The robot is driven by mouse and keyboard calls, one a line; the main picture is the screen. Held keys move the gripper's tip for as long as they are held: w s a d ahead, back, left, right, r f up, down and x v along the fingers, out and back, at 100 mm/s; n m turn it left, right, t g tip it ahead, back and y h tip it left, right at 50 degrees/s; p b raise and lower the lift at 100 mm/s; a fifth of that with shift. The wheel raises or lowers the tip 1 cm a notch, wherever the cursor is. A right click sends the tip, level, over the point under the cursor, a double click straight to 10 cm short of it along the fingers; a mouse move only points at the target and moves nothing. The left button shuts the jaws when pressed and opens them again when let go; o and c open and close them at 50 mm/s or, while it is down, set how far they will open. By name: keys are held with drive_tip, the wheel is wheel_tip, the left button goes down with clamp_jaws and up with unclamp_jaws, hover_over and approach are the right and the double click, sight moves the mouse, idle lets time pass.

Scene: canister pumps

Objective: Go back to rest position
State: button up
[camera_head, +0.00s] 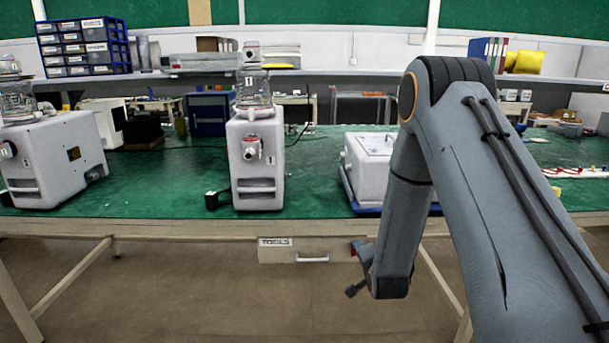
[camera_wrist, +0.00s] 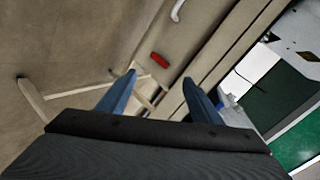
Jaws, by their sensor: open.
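My arm reaches up at the right of the head view and bends down, so its end hangs in front of the workbench's front edge. My gripper shows only in part there (camera_head: 357,270), near the tools drawer. In the wrist view my gripper (camera_wrist: 158,84) shows two blue fingers set well apart with nothing between them. It is open and empty. Beyond the fingers I see the floor, bench legs and a small red object (camera_wrist: 159,60).
The green workbench (camera_head: 320,190) bears a left pump (camera_head: 60,160), a middle pump (camera_head: 256,160) with a glass canister (camera_head: 253,90), and a right pump (camera_head: 370,160) partly behind my arm. A tools drawer (camera_head: 300,252) hangs under the front edge. The floor below is clear.

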drive_tip(key=s+r+n+g+p, duration=0.1)
drive_tip(key=s+r+n+g, duration=0.3)
drive_tip(key=s, duration=0.9)
drive_tip(key=s+r+n+g+p, duration=0.2)
drive_tip(key=s+r+n+g, duration=0.2)
drive_tip(key=s, duration=0.9)
drive_tip(key=s+r+n+g+p, duration=0.1)
drive_tip(key=s+r+n+g, duration=0.3)
drive_tip(key=s+r, duration=0.5)
drive_tip(key=s+n, duration=0.1)
drive_tip(key=s, duration=0.2)
drive_tip(key=shift+s+a+r+g, duration=0.15)
drive_tip(key=shift+s+r+g, duration=0.15)
drive_tip(key=shift+s+g, duration=0.1)
